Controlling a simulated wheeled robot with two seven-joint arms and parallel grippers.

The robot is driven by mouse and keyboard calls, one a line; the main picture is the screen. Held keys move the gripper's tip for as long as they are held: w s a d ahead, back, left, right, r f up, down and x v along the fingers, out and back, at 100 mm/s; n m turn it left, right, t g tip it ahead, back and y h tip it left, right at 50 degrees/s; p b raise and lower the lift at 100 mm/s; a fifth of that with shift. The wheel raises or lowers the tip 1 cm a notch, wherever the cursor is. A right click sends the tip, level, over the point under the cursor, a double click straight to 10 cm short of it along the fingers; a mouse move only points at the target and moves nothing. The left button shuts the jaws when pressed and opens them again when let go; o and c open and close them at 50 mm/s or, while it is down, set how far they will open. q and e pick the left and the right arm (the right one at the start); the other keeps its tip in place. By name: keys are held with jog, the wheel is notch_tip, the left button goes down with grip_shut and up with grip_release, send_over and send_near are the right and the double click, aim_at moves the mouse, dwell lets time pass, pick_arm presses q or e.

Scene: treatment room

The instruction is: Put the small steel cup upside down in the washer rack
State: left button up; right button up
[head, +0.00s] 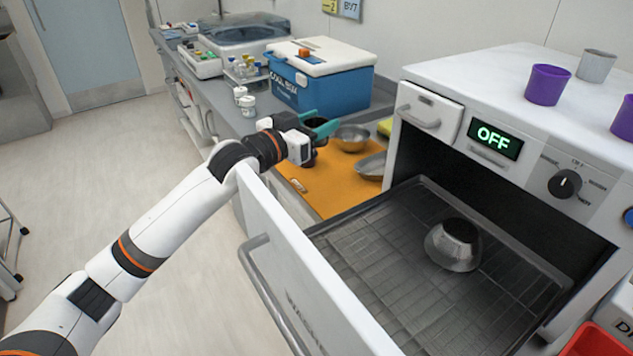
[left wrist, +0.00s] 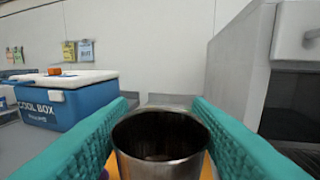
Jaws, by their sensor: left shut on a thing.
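My left gripper (head: 322,128) is shut on the small steel cup (left wrist: 160,150), which is between its teal finger pads in the left wrist view. The cup's dark open mouth faces up. In the head view it is mostly hidden by the gripper, over the orange mat (head: 325,197). The washer rack (head: 385,265) is a wire grid in the pulled-out tray of the white washer (head: 540,125). An upturned steel bowl (head: 453,248) sits on the rack, with bare grid around it. My right gripper is not in view.
Two steel bowls (head: 350,138) (head: 372,166) rest on the mat. A blue cool box (head: 325,88) is behind the gripper. Purple cups (head: 547,84) and a grey cup (head: 596,66) stand on the washer.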

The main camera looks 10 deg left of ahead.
pick_arm(q)
notch_tip(320, 180, down, 9)
jog(key=shift+f, duration=2.5)
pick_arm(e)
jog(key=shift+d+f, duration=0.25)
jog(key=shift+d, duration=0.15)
pick_arm(q)
jog(key=shift+f, duration=0.1)
jog(key=o, duration=1)
jog(key=shift+f+b, duration=0.1)
jog(key=shift+b, duration=0.2)
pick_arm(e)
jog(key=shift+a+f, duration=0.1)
pick_arm(q)
jog(key=shift+s+a, duration=0.1)
jog(key=v, duration=0.7)
jog(key=shift+s, duration=0.1)
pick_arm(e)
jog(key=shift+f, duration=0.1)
pick_arm(q)
jog(key=shift+a, duration=0.1)
